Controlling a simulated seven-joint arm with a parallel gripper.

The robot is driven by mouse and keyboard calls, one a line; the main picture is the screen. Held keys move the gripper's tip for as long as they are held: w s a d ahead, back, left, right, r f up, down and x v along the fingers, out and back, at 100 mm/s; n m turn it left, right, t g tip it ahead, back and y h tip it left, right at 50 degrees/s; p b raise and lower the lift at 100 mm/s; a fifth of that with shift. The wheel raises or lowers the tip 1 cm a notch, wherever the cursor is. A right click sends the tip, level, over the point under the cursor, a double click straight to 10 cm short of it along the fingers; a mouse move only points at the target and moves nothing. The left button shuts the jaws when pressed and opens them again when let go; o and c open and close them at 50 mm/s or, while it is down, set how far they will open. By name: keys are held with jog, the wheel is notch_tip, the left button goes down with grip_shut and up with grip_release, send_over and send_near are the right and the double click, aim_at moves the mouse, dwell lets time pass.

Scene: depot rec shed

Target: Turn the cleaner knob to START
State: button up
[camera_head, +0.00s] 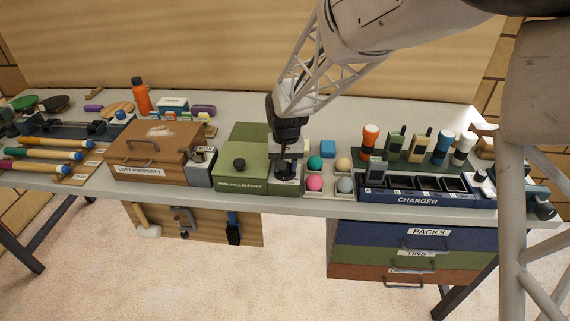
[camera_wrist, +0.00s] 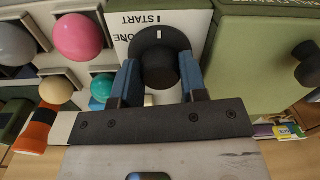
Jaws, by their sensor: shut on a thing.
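The green pool ball cleaner (camera_head: 240,182) stands mid-table, with the knob panel at its right end. In the wrist view, the black knob (camera_wrist: 160,70) sits on a round black dial on the pale panel (camera_wrist: 190,22). The panel's START and partly hidden DONE labels appear upside down. The dial's white mark points to the top of the picture, close to a small tick beside START. My gripper (camera_head: 287,172) points down over the panel. In the wrist view, its blue fingers (camera_wrist: 160,84) are on both sides of the knob, shut on it.
Coloured balls (camera_head: 315,183) sit in a holder just right of the panel. The charger (camera_head: 418,190) with radios and torches is farther right. A black lid knob (camera_head: 239,164) rises from the cleaner. The grey box (camera_head: 201,168) and lost property box (camera_head: 150,155) stand left.

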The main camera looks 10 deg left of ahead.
dwell(0.3)
jog(key=o, duration=0.6)
jog(key=shift+o, duration=0.2)
jog(key=shift+d+r, duration=0.1)
jog(key=shift+r, duration=3.85)
